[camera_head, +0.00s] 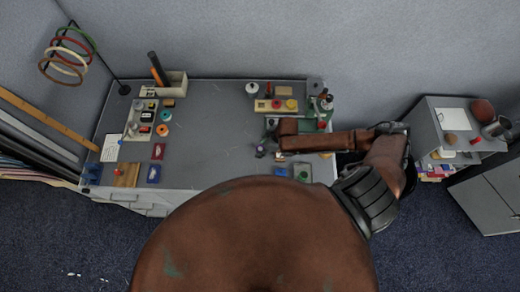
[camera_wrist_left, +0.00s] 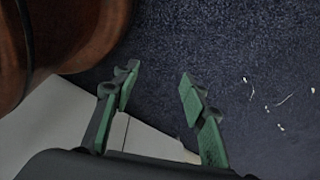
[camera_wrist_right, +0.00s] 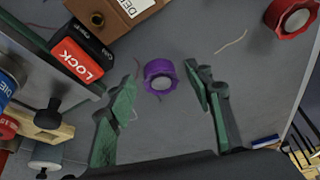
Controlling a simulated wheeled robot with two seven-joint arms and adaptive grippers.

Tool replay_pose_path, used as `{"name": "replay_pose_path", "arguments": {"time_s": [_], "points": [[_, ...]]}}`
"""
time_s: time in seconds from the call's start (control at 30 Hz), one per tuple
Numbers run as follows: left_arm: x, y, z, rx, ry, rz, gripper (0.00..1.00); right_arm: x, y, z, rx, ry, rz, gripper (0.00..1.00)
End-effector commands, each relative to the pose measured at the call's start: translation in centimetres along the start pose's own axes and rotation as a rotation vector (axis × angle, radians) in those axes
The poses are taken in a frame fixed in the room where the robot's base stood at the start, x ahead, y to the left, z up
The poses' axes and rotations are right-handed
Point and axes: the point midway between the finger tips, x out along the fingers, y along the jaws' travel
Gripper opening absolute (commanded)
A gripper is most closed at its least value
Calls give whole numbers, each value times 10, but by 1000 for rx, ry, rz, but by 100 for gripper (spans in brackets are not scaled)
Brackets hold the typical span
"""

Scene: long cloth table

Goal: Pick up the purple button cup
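The purple button cup (camera_wrist_right: 160,77) is a small ribbed purple ring with a pale round centre, on the grey table top in the right wrist view. My right gripper (camera_wrist_right: 163,95) is open, with its green fingers either side of the cup in that view; I see no contact. In the head view my right gripper (camera_head: 266,147) is over the right part of the table, and the cup is too small to make out surely there. My left gripper (camera_wrist_left: 155,85) is open and empty above the dark carpet.
A red ring-shaped cup (camera_wrist_right: 291,17) is at upper right. A tray of coloured parts (camera_head: 276,105) stands behind; the table's middle (camera_head: 205,125) is clear.

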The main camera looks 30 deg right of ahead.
Motion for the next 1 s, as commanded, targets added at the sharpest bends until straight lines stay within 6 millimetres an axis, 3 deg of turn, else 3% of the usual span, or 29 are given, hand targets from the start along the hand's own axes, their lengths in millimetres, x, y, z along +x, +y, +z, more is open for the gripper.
{"name": "replay_pose_path", "arguments": {"time_s": [0.3,0.53,0.83,1.0], "points": [[-1,1,24,-5,-31,1,40,0,0,0,0,0,0,24],[-1,0,22,-4,-29,0,40,0,0,0,0,-1,0,8],[0,0,12,-2,-15,0,40,-2,0,0,0,-1,0,7],[2,0,13,-2,-16,0,40,-14,1,-6,-1,2,1,7]]}}
